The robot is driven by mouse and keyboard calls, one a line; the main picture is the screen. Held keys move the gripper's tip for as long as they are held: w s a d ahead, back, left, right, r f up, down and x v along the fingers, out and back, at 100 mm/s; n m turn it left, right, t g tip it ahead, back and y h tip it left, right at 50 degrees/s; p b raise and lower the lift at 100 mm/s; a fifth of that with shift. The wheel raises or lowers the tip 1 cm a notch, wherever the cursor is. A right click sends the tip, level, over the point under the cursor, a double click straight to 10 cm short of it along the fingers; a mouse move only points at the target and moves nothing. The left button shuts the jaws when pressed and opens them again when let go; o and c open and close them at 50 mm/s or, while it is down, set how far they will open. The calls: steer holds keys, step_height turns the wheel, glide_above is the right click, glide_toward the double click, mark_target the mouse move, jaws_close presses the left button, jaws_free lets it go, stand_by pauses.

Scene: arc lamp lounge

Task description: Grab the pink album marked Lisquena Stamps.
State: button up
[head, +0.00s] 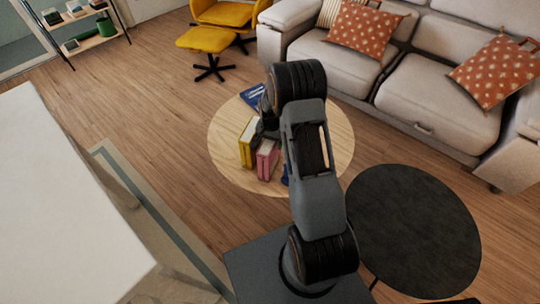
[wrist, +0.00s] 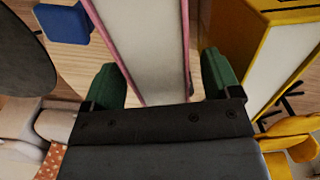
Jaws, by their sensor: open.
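A pink album (head: 267,159) stands on the round wooden table (head: 222,165) in the head view, partly hidden by my arm. In the wrist view the pink album (wrist: 148,45) shows its pale page edge between pink covers. My gripper (wrist: 163,82) is open, with one green finger on each side of the album. Gaps show between the fingers and the covers, so it does not look gripped. In the head view the fingers are hidden behind my arm. No lettering on the album is readable.
A yellow book (head: 248,143) stands just left of the pink album; it also shows close to the right finger in the wrist view (wrist: 245,40). A blue book (head: 252,95) lies at the table's back. A dark round table (head: 415,230) and a sofa (head: 440,100) are to the right.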

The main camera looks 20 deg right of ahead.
steer(key=shift+f, duration=0.85)
jaws_close()
steer(key=shift+w+r, duration=0.1)
